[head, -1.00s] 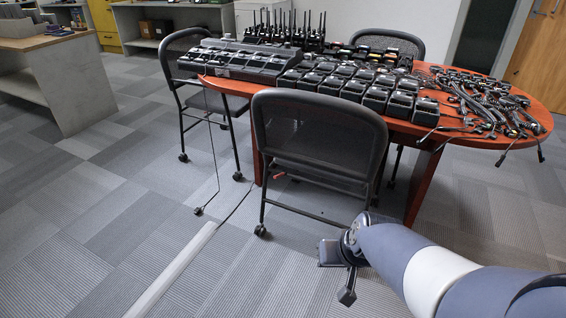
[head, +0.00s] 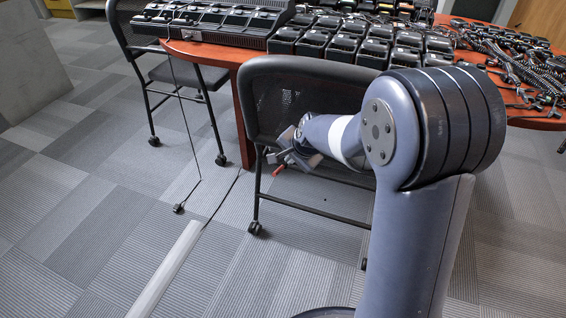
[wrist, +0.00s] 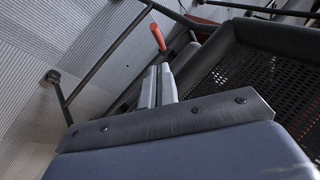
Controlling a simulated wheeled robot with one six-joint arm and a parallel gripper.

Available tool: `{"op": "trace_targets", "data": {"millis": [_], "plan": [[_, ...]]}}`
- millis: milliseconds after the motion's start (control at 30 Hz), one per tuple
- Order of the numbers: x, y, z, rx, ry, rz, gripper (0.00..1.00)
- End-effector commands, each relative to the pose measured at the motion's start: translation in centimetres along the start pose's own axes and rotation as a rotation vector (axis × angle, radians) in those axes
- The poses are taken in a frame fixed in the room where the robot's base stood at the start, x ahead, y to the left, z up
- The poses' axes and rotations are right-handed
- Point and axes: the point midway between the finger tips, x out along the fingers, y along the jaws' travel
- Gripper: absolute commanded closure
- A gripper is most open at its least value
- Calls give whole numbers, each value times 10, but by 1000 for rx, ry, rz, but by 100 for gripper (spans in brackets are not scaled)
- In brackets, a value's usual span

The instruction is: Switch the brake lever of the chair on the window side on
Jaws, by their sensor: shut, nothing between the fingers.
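A red-handled lever (head: 279,170) sits low on the near chair (head: 262,82), just under the seat side of its black mesh back. My gripper (head: 284,150) is beside the chair back, a little above and right of the lever; from this view I cannot tell whether it touches. In the wrist view the red lever (wrist: 157,37) stands beyond the fingertips, and a gap shows between them. My gripper (wrist: 158,70) is shut and empty, its two fingers side by side. The chair's mesh back also fills the right of the wrist view (wrist: 270,85).
The red table (head: 243,110) stands behind the chair, loaded with black radio chargers (head: 215,22) and coiled cords (head: 500,50). Another chair (head: 125,40) is at the left. A cable and a pale floor strip (head: 165,275) lie left of the chair.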

Motion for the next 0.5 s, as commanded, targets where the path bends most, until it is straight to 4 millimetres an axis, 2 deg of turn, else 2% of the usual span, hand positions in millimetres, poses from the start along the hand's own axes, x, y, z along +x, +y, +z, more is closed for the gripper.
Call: {"op": "trace_targets", "data": {"millis": [167, 267, 500], "plan": [[1, 0, 0, -1, 0, 1, 100], [7, 1, 0, -2, -1, 1, 100], [49, 3, 2, -3, -2, 3, 100]]}}
